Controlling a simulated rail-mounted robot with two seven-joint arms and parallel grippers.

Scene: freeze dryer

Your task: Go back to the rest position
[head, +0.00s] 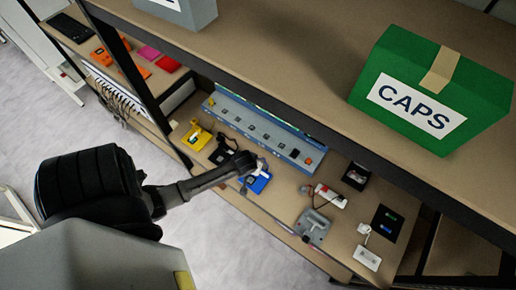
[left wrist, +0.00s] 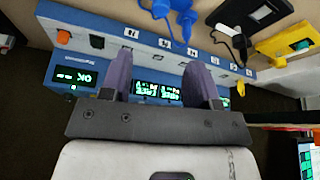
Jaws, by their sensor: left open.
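My left arm reaches in from the left in the head view. Its gripper (head: 250,163) is over the lower shelf, in front of the long blue panel (head: 262,130). In the left wrist view the two purple fingers of my left gripper (left wrist: 161,80) are apart with nothing between them. They point toward the blue panel (left wrist: 75,48), which has lit displays and a row of labelled positions. Whether the fingers touch the panel is not clear. My right gripper is in neither view.
A green CAPS box (head: 435,90) stands on the upper shelf (head: 290,45). Blue (head: 259,182) and yellow (head: 197,137) devices lie on the lower shelf near the gripper, with several small devices farther right. A dark shelf post (head: 135,80) stands left of the panel. Open floor (head: 240,250) lies in front.

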